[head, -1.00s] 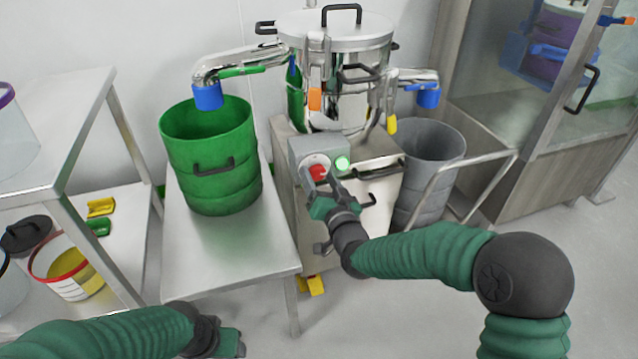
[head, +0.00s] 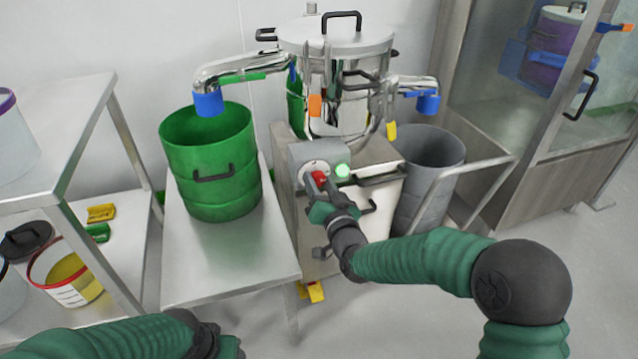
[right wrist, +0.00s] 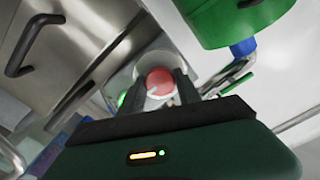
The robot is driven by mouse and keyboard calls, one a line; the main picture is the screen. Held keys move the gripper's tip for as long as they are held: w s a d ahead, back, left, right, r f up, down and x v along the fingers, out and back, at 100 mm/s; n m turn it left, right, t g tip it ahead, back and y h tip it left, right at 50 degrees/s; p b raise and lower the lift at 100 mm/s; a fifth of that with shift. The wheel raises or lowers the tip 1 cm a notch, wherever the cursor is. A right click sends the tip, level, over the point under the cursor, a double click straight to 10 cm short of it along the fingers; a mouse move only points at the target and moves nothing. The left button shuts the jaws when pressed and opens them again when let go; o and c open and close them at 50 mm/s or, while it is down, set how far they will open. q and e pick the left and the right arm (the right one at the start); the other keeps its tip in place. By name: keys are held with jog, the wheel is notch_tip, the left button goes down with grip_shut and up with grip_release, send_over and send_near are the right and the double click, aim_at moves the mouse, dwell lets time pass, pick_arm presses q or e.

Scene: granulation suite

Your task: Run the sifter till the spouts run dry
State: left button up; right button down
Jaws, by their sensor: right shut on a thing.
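The steel sifter (head: 335,75) stands at the back centre with its lid on. Its left spout (head: 235,68) ends in a blue collar above the green drum (head: 212,160). Its right spout (head: 412,83) ends in a blue collar above the grey drum (head: 430,160). I see no material at either spout. The control box has a red knob (head: 319,178), also in the right wrist view (right wrist: 160,82), and a lit green lamp (head: 342,170). My right gripper (head: 318,190) is shut on the red knob. My left gripper (head: 222,345) is low at the bottom edge, its jaws unclear.
The green drum stands on a steel table (head: 225,265). A shelf rack (head: 60,150) at left holds tubs and yellow and green scoops. A rail (head: 465,165) runs by the grey drum. A glazed cabinet (head: 560,90) is at right. Floor at lower right is clear.

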jog(key=shift+n, duration=0.3)
jog(key=n+p, duration=0.1)
jog(key=n, duration=0.2)
jog(key=shift+n, duration=0.3)
jog(key=n, duration=0.4)
jog(key=shift+n+p, duration=0.3)
jog(key=n+p, duration=0.1)
jog(key=n, duration=0.4)
jog(key=shift+a+f, duration=0.1)
jog(key=shift+s+n, duration=0.1)
jog(key=shift+n, duration=1.9)
jog(key=shift+f, duration=0.15)
jog(key=c, duration=1)
grip_release()
jog(key=shift+o, duration=0.7)
